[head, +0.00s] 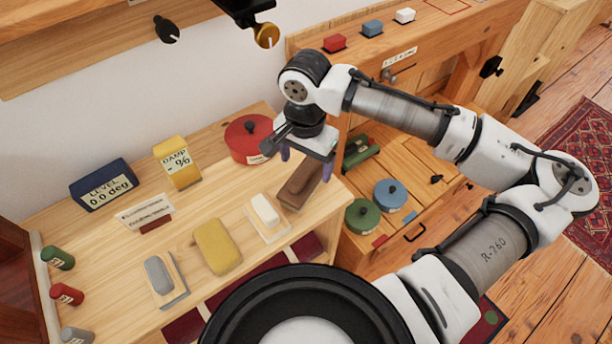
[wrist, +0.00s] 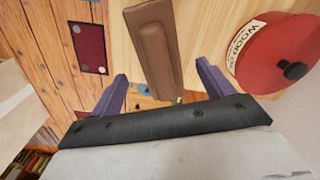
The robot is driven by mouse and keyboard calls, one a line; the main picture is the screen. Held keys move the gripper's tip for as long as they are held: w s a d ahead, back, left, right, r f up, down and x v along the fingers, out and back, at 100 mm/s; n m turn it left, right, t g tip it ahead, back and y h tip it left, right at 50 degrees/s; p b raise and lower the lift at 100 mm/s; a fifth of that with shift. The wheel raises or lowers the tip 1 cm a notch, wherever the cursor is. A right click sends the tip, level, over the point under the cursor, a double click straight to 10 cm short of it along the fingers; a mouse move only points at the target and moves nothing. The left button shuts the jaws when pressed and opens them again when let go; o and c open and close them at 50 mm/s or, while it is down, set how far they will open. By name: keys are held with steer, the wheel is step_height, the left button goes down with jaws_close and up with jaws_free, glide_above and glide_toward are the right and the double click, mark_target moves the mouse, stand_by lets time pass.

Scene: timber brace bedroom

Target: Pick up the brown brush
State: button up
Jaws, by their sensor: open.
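The brown brush (head: 301,182) is a long wooden block lying on the right end of the light wooden bench top. In the wrist view the brush (wrist: 155,48) points away from me, its near end lying between the lines of my fingers. My gripper (head: 307,171) is above the brush, and its two purple fingers are apart. In the wrist view my gripper (wrist: 162,84) is open and empty, with no visible contact with the brush. In the head view my gripper hides part of the brush's far end.
A red lidded pot (head: 247,138) stands close behind the brush. A white block on a board (head: 265,212) and a yellow block (head: 217,246) lie to its left. Green (head: 362,216) and blue (head: 390,194) round pots stand on a lower surface to the right.

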mark_target(306, 168)
steer(key=shift+f, duration=1.65)
steer(key=c, duration=1.2)
steer(key=shift+c, duration=0.2)
steer(key=shift+r, duration=0.1)
step_height(306, 168, up, 20)
steer(key=shift+b, duration=0.35)
